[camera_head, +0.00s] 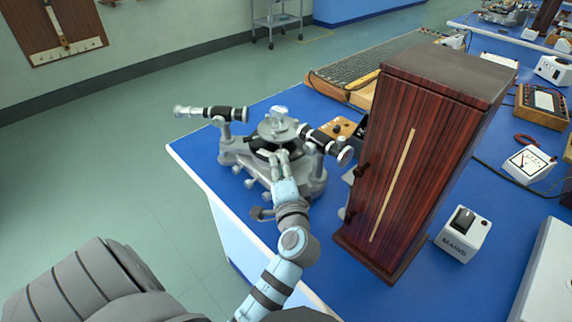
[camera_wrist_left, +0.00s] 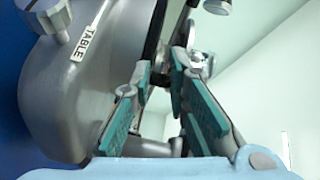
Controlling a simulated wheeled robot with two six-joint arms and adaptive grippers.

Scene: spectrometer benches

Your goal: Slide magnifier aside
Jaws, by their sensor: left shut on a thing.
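The grey spectrometer (camera_head: 238,150) with its black telescope tubes stands on the blue bench near its left edge. My left gripper (camera_head: 279,158) reaches in from the front, its fingertips at the round centre table. In the left wrist view my left gripper (camera_wrist_left: 158,88) has its teal pads on both sides of a small dark part, which I take for the magnifier (camera_wrist_left: 156,48). It is shut on this part, mostly hidden by the fingers. My right gripper is not in view.
A tall dark wooden cabinet (camera_head: 420,150) stands right of the spectrometer. A white MAINS box (camera_head: 463,234) and a meter (camera_head: 529,162) lie further right. A grey grating-like panel (camera_head: 375,64) is behind. Open floor lies left of the bench edge.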

